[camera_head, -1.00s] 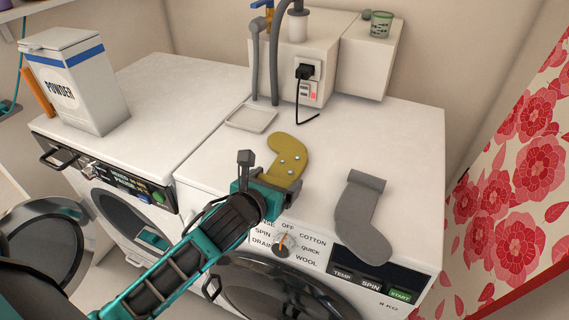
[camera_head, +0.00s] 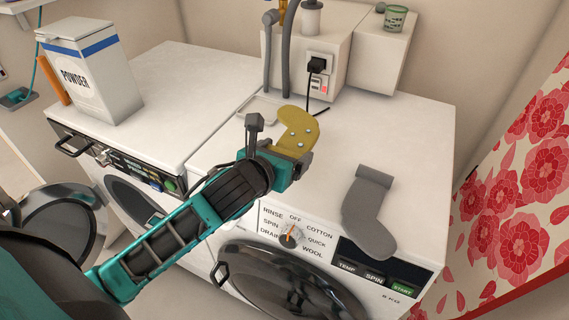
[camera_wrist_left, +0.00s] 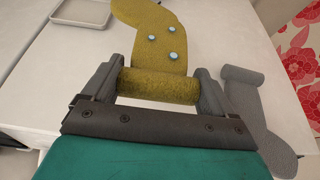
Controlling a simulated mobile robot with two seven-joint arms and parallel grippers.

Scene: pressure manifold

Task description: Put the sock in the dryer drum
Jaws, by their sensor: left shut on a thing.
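My left gripper (camera_head: 290,156) is shut on the cuff of a mustard-yellow sock (camera_head: 298,126) with pale blue dots. The left wrist view shows the sock's cuff between the two fingers (camera_wrist_left: 158,88), with the rest of the sock (camera_wrist_left: 160,30) extending away. The sock is over the white top of the right machine. The left machine (camera_head: 160,75) has its round door (camera_head: 58,222) swung open at the left. Its dark drum opening (camera_head: 125,203) shows partly behind my left arm. My right gripper is not in view.
A grey sock (camera_head: 368,212) lies on the right machine's top near its front edge. A shallow tray (camera_head: 258,107) lies near the back. A powder box (camera_head: 92,75) stands on the left machine. Pipes and a plugged box (camera_head: 312,55) are behind. The right machine's door (camera_head: 290,285) is closed.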

